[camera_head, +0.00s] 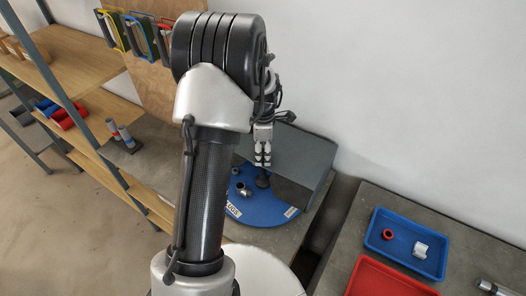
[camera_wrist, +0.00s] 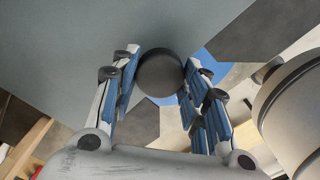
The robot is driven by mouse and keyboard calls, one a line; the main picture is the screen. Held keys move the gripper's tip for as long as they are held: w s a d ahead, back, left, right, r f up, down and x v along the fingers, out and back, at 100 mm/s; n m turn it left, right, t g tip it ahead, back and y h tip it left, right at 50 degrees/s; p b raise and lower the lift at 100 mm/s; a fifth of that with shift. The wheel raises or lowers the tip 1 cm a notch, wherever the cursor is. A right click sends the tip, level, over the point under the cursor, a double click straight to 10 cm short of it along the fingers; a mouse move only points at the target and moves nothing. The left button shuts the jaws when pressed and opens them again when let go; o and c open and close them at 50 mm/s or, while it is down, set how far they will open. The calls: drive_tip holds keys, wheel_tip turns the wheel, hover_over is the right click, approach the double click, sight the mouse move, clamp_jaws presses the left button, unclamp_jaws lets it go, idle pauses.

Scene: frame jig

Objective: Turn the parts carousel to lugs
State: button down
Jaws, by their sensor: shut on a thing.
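The parts carousel (camera_head: 262,212) is a blue round disc on a grey bench, partly under a grey hood. A dark upright knob (camera_head: 262,181) stands on it. My gripper (camera_head: 262,160) points down from above and is shut on the knob. In the wrist view the round dark knob top (camera_wrist: 160,72) sits between both blue-padded fingers. Small metallic parts (camera_head: 243,190) lie on the disc left of the knob. A white label with dark letters (camera_head: 233,210) is at the front left rim, partly hidden by my arm. Another white label (camera_head: 291,212) is at the right rim; its text is unreadable.
The grey hood (camera_head: 305,155) rises close behind and right of my gripper. A blue tray (camera_head: 385,255) with a red ring and a white part, and a red tray (camera_head: 365,284), are on the right bench. Wooden shelves (camera_head: 100,105) stand left. A gap separates the benches.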

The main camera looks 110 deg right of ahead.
drive_tip(key=shift+n, duration=1.6)
drive_tip(key=c, duration=0.9)
unclamp_jaws()
wheel_tip(320, 180, up, 12)
drive_tip(key=shift+r, duration=0.1)
